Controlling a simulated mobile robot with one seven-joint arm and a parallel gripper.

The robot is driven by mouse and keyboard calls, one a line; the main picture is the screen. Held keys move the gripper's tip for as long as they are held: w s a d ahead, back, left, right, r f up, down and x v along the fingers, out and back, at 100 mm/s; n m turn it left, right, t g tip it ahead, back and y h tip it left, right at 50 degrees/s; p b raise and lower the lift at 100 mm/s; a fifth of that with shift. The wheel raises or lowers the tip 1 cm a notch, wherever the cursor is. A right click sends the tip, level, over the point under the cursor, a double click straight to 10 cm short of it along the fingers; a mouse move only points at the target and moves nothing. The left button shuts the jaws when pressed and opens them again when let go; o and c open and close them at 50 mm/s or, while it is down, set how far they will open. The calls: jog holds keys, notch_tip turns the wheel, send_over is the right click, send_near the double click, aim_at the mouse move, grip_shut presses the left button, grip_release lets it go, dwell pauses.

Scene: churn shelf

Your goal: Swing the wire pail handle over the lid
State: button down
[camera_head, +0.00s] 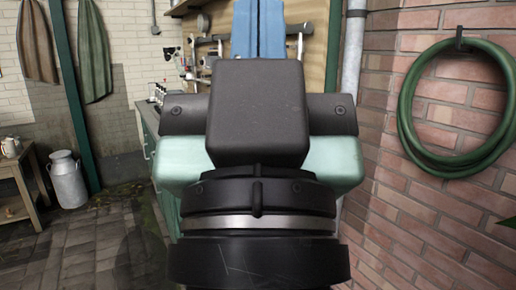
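I cannot make out a wire handle or a lid in this view. A small white vessel (11,147) stands at the left edge, too small and cut off to tell whether it is a pail or has a handle. A grey metal churn (68,181) stands upright on the floor beside it. My own arm, black with mint-green parts, fills the middle of the view and hides much of the counter behind. My gripper's fingers do not show.
A wooden table (25,185) at the left carries the white vessel. A green cabinet (147,140) with small bottles runs behind my arm. A brick wall (440,215) with a coiled green hose (404,110) closes the right. The paved floor (85,250) at lower left is clear.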

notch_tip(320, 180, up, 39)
jog(key=p, duration=3.6)
